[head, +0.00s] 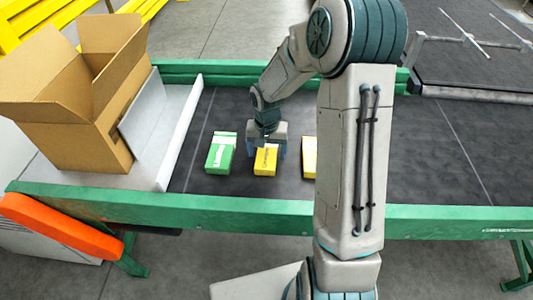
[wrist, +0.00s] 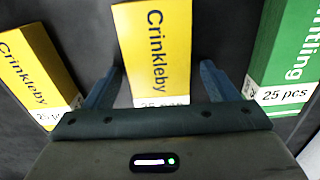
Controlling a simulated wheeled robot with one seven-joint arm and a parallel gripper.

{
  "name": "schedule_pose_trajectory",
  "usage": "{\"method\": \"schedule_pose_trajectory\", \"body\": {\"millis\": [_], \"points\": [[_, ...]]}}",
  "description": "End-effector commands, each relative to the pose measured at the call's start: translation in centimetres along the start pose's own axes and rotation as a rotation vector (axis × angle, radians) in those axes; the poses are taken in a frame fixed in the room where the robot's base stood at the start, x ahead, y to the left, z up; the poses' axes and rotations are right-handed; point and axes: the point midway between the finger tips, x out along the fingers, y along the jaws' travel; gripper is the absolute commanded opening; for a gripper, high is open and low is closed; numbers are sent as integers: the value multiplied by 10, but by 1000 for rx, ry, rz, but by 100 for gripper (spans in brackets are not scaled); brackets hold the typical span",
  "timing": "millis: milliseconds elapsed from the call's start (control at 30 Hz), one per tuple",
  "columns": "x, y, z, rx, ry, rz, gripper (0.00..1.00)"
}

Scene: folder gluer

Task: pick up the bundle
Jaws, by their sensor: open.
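Three bundles lie in a row on the dark belt. A yellow bundle (head: 265,162) marked "Crinkleby" is in the middle, and it also shows between my fingers in the wrist view (wrist: 153,50). A green bundle (head: 221,153) lies to its left in the head view, and on the right in the wrist view (wrist: 290,55). Another yellow "Crinkleby" bundle (head: 309,157) is partly hidden by my arm in the head view; it is at the left in the wrist view (wrist: 38,75). My gripper (wrist: 160,80) is open, its fingers either side of the middle bundle's near end, with gaps showing.
An open cardboard box (head: 75,100) stands on a pale platform at the left, behind a white upright panel (head: 180,135). Green rails (head: 250,205) edge the belt (head: 430,150). An orange part (head: 60,227) juts out at the front left. The belt's right side is clear.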

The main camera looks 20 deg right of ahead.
Motion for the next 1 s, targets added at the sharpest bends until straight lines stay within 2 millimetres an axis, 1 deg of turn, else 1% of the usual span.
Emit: {"method": "schedule_pose_trajectory", "body": {"millis": [100,133,167,200,267,300,333,600,733,867,1000], "points": [[0,0,0,0,0,0,80],[0,0,0,0,0,0,77],[0,0,0,0,0,0,69],[0,0,0,0,0,0,58],[0,0,0,0,0,0,41],[0,0,0,0,0,0,30],[0,0,0,0,0,0,29],[-1,0,0,0,0,0,29],[-6,0,0,0,2,0,29],[-17,0,-1,2,4,-1,29],[-40,0,-1,2,6,-1,29]]}}
